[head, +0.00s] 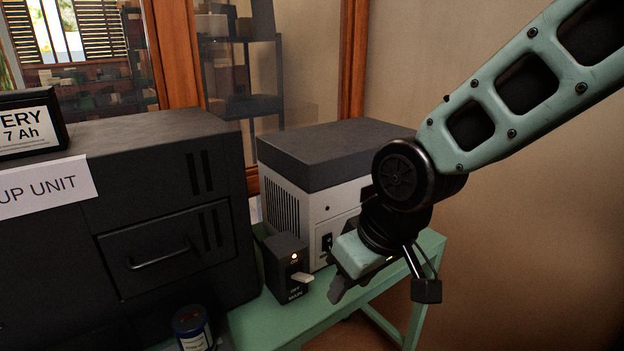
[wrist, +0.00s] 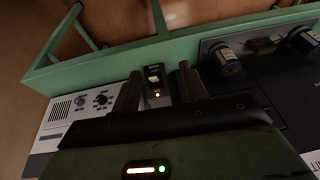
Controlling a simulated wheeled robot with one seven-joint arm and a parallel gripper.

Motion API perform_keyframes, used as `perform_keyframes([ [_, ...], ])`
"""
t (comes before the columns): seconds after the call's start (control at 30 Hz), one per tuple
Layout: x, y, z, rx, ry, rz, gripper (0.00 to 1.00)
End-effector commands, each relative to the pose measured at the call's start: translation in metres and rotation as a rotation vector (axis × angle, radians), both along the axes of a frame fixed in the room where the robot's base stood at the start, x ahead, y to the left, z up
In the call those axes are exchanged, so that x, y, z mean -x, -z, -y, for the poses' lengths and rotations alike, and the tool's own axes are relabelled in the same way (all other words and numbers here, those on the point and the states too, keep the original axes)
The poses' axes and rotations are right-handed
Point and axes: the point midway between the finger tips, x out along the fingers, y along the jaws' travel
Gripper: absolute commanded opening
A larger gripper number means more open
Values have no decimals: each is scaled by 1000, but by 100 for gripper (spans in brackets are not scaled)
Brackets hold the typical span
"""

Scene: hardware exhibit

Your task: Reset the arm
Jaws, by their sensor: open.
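My gripper (head: 343,282) hangs over the right part of the green table in the head view, to the right of a small black switch box (head: 274,268). In the wrist view the two dark fingers of my gripper (wrist: 160,88) are spread apart with nothing held between them. The switch box (wrist: 153,75) shows beyond and between them. The box has a pale lever (head: 301,278), a lit amber lamp, and ON and OFF MAIN labels. The gap between fingers and box is hard to judge. One fingertip is partly hidden in the head view.
A white-and-grey unit (head: 305,210) stands behind the switch box. A blue-and-black can (head: 192,328) stands in front. The green table (head: 268,325) ends at right.

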Motion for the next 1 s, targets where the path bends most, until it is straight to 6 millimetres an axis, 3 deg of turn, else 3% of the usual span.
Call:
perform_keyframes([
  [0.03, 29, -2, 11, 23, -11, -42, 44],
  [0.1, 67, 0, 27, 66, -29, -101, 44],
  [0.2, 109, 3, 48, 124, -45, -167, 44],
  [0.33, 142, 6, 67, 179, -56, -215, 44],
  [0.47, 151, 7, 72, 195, -60, -229, 44],
  [1.0, 150, 7, 71, 193, -60, -228, 44],
])
